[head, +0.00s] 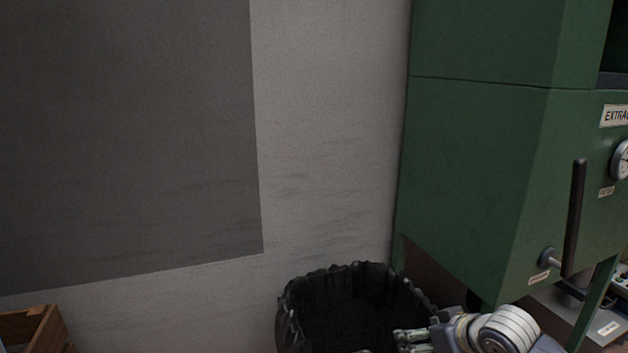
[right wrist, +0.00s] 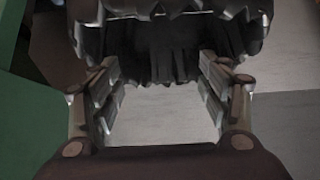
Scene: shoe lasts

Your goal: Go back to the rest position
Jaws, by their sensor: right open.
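My right gripper (head: 402,341) shows at the bottom of the head view, in front of a bin lined with a black bag (head: 350,290). In the right wrist view the gripper (right wrist: 160,95) is open, with its two fingers apart and nothing between them. The black bag (right wrist: 170,50) hangs in ragged folds beyond the fingertips. My left gripper is not in view. No shoe last shows in either view.
A green machine (head: 475,180) with a dark lever (head: 573,215) and a gauge (head: 621,160) stands at the right. A wooden crate (head: 40,325) is at the lower left. A pale wall (head: 325,140) with a dark grey panel (head: 125,130) is behind.

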